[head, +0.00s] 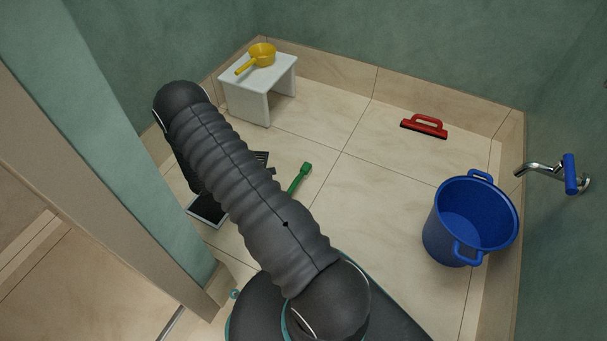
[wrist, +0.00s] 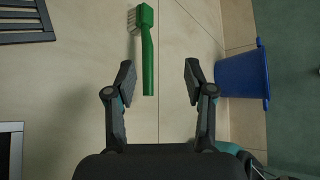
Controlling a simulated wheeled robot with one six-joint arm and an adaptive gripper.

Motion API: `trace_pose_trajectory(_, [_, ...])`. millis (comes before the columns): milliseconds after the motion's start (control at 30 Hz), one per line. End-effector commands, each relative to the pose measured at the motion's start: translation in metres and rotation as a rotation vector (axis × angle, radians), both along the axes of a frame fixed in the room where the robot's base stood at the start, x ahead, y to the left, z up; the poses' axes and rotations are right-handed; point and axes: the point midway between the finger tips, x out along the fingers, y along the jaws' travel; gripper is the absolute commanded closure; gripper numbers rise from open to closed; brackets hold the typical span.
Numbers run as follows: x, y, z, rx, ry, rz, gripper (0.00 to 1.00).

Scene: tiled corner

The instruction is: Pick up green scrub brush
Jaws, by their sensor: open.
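The green scrub brush (wrist: 147,62) lies on the tiled floor in the wrist view, its head with pale bristles at the top and its handle pointing down toward my gripper. In the head view the brush (head: 300,178) lies just right of my arm, near the middle of the floor. My gripper (wrist: 158,82) is open and empty in the wrist view. The end of the brush handle shows between its two fingers in the picture, closer to the left finger. I cannot tell how high the fingers are above the floor. In the head view my arm hides the gripper.
A blue bucket (head: 441,225) stands at the right below a wall tap (head: 545,170). A white stool (head: 246,102) holds a yellow scoop (head: 262,54). A dark slatted grate (wrist: 22,22) lies left of the green brush.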

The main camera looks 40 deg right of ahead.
Motion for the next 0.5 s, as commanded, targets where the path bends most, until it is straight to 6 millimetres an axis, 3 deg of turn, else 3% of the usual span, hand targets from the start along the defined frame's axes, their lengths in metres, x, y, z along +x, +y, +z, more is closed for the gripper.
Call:
trace_pose_trajectory(100, [-0.002, -0.002, -0.025, -0.011, 0.067, 0.049, 0.46])
trace_pose_trajectory(267, [-0.004, -0.009, -0.038, -0.016, 0.101, 0.074, 0.46])
trace_pose_trajectory(500, [-0.010, -0.045, -0.055, -0.015, 0.103, 0.072, 0.46])
